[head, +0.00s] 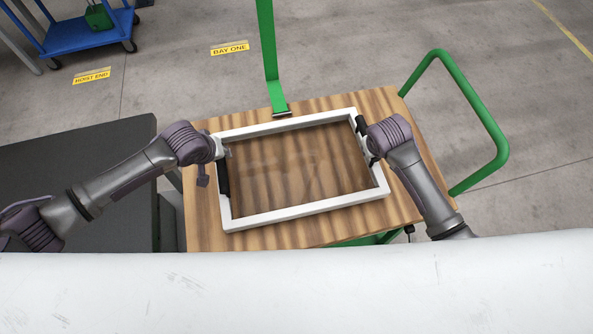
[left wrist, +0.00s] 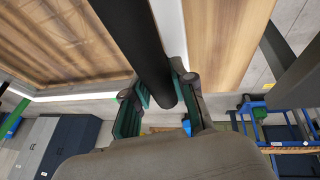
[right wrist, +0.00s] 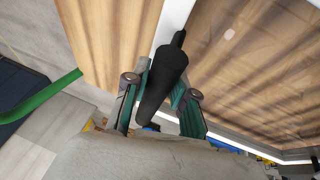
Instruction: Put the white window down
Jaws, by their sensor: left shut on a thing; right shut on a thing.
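The white window (head: 300,215) is a rectangular white frame with a clear pane, with a black handle on each short side. It is over the wooden top of a green cart (head: 270,237), close to the wood; I cannot tell if it touches. My left gripper (head: 222,152) is at the left side, its fingers (left wrist: 160,95) shut around the left black handle (left wrist: 130,30). My right gripper (head: 370,150) is at the right side, its fingers (right wrist: 160,95) shut around the right black handle (right wrist: 165,75).
The cart has a green upright (head: 268,45) at its far edge and a green push handle (head: 480,110) at the right. A dark grey surface (head: 80,180) stands left. A large white cylindrical thing (head: 300,290) crosses the front. A blue cart (head: 85,38) is far left.

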